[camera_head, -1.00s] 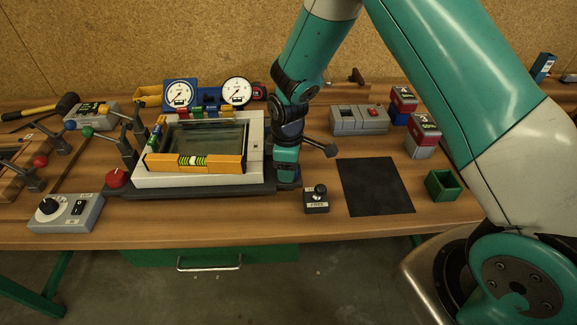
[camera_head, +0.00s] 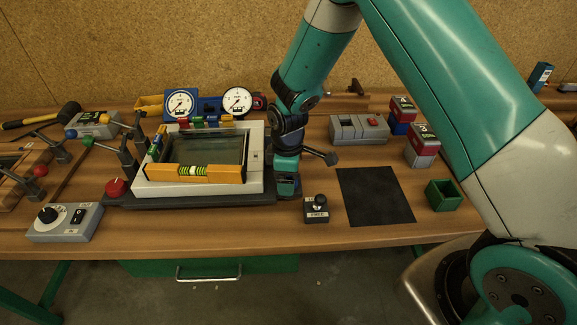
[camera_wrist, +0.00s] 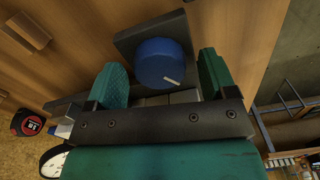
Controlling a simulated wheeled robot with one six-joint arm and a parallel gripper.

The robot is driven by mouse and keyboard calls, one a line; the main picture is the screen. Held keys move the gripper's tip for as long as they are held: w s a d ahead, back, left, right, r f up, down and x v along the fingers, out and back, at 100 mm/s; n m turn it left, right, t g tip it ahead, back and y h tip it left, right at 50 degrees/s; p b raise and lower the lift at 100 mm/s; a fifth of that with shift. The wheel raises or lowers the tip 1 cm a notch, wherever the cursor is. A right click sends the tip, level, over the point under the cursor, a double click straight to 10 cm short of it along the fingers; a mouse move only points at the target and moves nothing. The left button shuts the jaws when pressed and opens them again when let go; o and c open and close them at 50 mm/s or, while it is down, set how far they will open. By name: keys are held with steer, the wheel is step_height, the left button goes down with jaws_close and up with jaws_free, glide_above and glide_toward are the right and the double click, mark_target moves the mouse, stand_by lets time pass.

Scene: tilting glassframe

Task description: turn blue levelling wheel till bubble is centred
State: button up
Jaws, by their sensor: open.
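The blue levelling wheel (camera_wrist: 160,62) shows in the wrist view, with a pale mark near its edge. My gripper (camera_wrist: 162,75) is open, with one green finger on each side of the wheel and a visible gap to it on both sides. In the head view, my gripper (camera_head: 287,187) points down at the right side of the glass frame (camera_head: 257,180), hiding the wheel there. The yellow spirit level (camera_head: 225,175) lies along the frame's front edge. Its green vial (camera_head: 192,171) is visible, but the bubble is too small to place exactly.
A red knob (camera_head: 116,187) stands left of the frame, and a grey switch box (camera_head: 66,222) at the front left. A small black block with a knob (camera_head: 317,209), a black mat (camera_head: 376,196) and a green open box (camera_head: 443,195) lie to the right. Two dial gauges (camera_head: 181,103) stand behind.

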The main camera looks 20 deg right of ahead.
step_height(320, 180, up, 17)
steer(key=b, duration=0.2)
steer(key=shift+r, duration=0.15)
stand_by(0.3)
steer(key=s+a+r+m+y, duration=0.2)
steer(key=s+r, duration=0.1)
steer(key=s, duration=0.9)
steer(key=s+a+r+m+y, duration=0.2)
steer(key=s+r+m, duration=0.1)
steer(key=s, duration=0.9)
steer(key=shift+s+a+r, duration=0.15)
steer(key=shift+s+r, duration=0.2)
steer(key=shift+s, duration=0.05)
